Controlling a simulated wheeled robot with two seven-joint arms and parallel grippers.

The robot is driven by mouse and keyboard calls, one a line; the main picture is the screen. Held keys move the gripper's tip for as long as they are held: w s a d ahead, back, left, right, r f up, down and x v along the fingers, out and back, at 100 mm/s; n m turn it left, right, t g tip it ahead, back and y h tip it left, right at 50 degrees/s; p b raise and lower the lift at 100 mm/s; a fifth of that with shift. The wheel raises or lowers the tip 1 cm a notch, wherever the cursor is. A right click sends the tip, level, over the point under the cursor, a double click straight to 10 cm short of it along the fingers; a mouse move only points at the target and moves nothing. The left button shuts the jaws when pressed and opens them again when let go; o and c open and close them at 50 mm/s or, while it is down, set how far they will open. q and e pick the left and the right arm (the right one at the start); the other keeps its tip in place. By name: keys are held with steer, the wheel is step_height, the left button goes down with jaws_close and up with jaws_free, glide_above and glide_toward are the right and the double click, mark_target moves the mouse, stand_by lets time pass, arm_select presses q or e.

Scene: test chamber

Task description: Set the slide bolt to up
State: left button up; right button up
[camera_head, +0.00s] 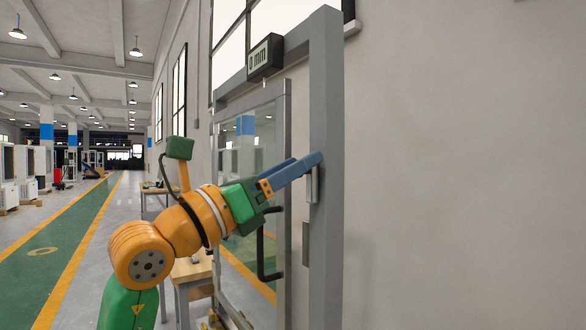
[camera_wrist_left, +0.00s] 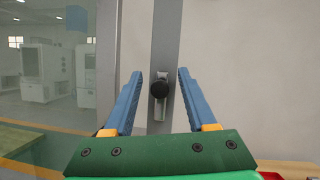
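The slide bolt (camera_head: 314,187) is a narrow pale metal fitting on the grey post of the door frame (camera_head: 328,110). In the left wrist view its round black knob (camera_wrist_left: 159,88) stands out from the metal plate (camera_wrist_left: 160,108). My left gripper (camera_head: 306,164) reaches the post from the left, with its blue fingertips beside the bolt. In the left wrist view the gripper (camera_wrist_left: 160,76) is open, with the knob appearing between the fingers and a gap on each side. In the head view the fingers hide the knob. My right gripper is not in view.
A glass door (camera_head: 252,160) with a black handle (camera_head: 262,250) stands left of the post. A bare wall (camera_head: 460,170) is on the right. A wooden table (camera_head: 188,272) stands behind my left arm.

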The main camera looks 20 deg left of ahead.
arm_select(q)
steer(key=shift+f, duration=0.1)
steer(key=b+v, duration=0.4)
steer(key=v, duration=0.3)
